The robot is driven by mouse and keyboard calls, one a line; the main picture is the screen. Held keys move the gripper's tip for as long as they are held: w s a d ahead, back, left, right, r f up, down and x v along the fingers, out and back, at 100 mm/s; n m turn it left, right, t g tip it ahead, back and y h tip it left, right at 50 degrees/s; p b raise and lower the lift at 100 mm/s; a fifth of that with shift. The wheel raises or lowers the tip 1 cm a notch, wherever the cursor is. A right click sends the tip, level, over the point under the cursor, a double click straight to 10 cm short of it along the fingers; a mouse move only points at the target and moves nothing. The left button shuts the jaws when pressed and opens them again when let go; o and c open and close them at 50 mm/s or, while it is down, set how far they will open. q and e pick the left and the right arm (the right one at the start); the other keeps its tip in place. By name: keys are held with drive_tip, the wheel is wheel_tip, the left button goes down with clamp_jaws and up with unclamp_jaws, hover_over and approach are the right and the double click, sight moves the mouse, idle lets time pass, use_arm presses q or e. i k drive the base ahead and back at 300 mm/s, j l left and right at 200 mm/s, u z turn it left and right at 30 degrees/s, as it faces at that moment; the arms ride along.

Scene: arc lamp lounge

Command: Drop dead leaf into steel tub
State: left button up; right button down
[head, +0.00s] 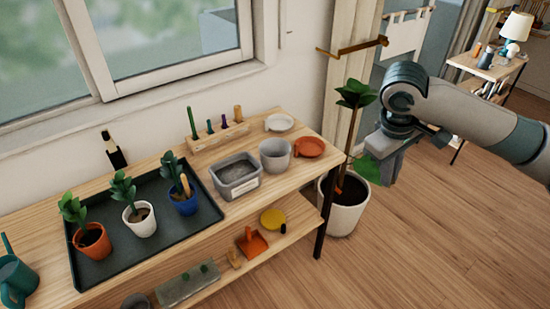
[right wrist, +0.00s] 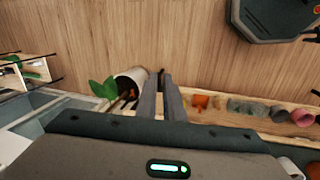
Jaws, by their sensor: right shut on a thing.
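My right gripper (head: 386,168) is to the right of the bench, beside the tall potted plant. It also shows in the right wrist view (right wrist: 163,82), its fingers close together with a small dark bit at their tips. It is shut on what I take to be the dead leaf, which the fingers mostly hide. A round grey metal-looking tub (head: 275,155) stands near the bench's right end, to the left of the gripper and well apart from it. A rectangular grey tub (head: 238,180) with grey contents stands beside it. My left gripper is out of view.
The tall plant (head: 355,93) in a white pot (head: 342,215) stands by the bench's right end. A dark tray (head: 135,252) holds three small potted plants. An orange dish (head: 309,147) and a white dish (head: 279,122) are near the round tub. The right-hand floor is clear.

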sight(274, 170)
drive_tip(key=i+u, duration=0.35)
drive_tip(key=i+l+u, duration=0.1)
drive_tip(key=u, duration=0.25)
drive_tip(key=i+l+u, duration=0.2)
drive_tip(key=u, duration=0.15)
